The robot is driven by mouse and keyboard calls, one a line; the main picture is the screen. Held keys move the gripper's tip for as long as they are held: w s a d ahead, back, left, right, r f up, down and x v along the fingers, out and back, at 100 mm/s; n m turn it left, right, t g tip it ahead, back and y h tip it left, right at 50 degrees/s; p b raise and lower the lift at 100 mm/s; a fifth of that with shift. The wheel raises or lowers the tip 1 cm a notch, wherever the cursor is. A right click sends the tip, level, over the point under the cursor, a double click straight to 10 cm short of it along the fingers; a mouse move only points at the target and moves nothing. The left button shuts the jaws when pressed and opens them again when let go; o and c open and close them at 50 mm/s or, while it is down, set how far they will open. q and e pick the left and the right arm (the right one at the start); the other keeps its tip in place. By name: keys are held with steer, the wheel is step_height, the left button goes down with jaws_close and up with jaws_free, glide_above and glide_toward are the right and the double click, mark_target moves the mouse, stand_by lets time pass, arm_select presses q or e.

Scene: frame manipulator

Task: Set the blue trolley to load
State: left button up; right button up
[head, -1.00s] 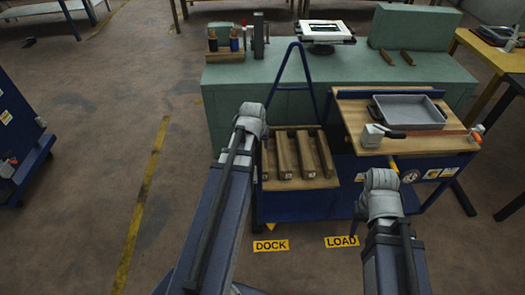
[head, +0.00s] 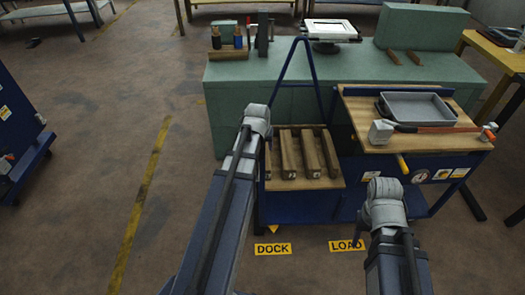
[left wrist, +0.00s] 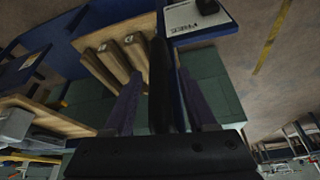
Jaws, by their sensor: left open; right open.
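The blue trolley (head: 290,207) stands in front of the green bench, with wooden bars on its wood top and a tall blue A-shaped handle (head: 283,75). The yellow DOCK label (head: 273,249) is on the floor at its front. The LOAD label (head: 346,245) lies to the right, partly covered. My left gripper (head: 257,115) is at the handle's left leg. In the left wrist view its open fingers (left wrist: 158,105) have a dark bar between them, seemingly the handle; contact is unclear. My right gripper (head: 384,190) is open, in front of the blue workstation; its fingertips are hard to make out.
The workstation's wood top (head: 365,110) holds a grey tray (head: 418,107) and a red-handled mallet (head: 381,132), close on the trolley's right. The green bench (head: 235,75) is behind. Open floor with a yellow line (head: 146,200) lies left; another blue cart (head: 20,150) is farther left.

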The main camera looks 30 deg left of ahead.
arm_select(q)
steer(key=shift+f, duration=0.1)
steer(key=shift+c, duration=0.4)
jaws_close()
stand_by(1.0)
